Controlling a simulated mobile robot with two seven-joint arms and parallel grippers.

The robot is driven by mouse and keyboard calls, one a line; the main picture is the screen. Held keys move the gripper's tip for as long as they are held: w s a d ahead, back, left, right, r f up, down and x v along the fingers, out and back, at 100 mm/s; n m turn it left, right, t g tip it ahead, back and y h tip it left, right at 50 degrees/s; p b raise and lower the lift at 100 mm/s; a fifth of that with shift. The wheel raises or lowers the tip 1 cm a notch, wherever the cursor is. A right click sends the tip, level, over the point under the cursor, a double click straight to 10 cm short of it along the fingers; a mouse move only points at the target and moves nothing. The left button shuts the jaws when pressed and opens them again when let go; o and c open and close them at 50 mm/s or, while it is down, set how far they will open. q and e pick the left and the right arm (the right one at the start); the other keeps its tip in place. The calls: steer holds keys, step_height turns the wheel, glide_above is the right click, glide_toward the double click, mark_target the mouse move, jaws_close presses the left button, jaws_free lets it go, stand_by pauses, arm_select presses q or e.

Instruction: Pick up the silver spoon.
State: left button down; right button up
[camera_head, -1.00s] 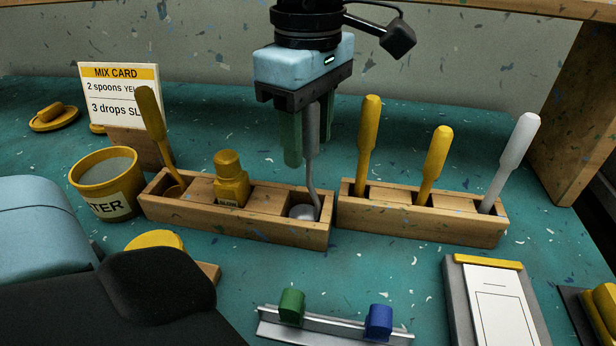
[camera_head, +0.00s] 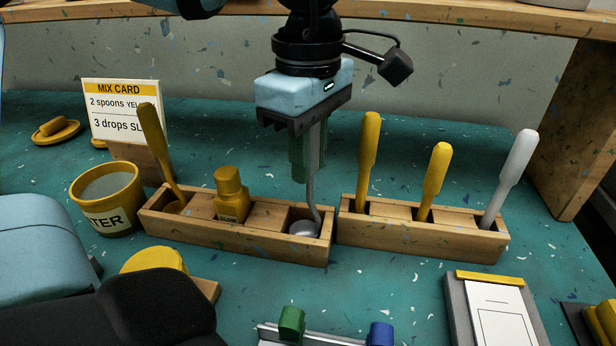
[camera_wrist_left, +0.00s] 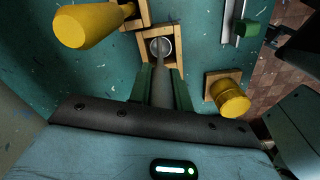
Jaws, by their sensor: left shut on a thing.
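The silver spoon (camera_head: 312,190) stands upright, its bowl at the right-hand compartment of the left wooden rack (camera_head: 270,245). My left gripper (camera_head: 308,160) is above that compartment, pointing down, with its green fingers shut on the spoon's grey handle. In the left wrist view the handle (camera_wrist_left: 162,92) runs between the two fingers (camera_wrist_left: 162,85), and the round bowl (camera_wrist_left: 160,47) shows within the compartment's outline. I cannot tell whether the bowl is clear of the rack floor. My right gripper is not in view.
A yellow spoon (camera_head: 160,150) and yellow bottle (camera_head: 230,195) share the rack. The right rack (camera_head: 420,234) holds two yellow-handled tools and a white-handled one (camera_head: 508,175). A yellow cup (camera_head: 108,200) and mix card (camera_head: 122,110) stand left. Green and blue knobs are in front.

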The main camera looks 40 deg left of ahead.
arm_select(q)
step_height(320, 180, up, 10)
steer(key=shift+r+p, duration=0.1)
steer(key=shift+p, duration=0.4)
steer(key=shift+f, duration=0.2)
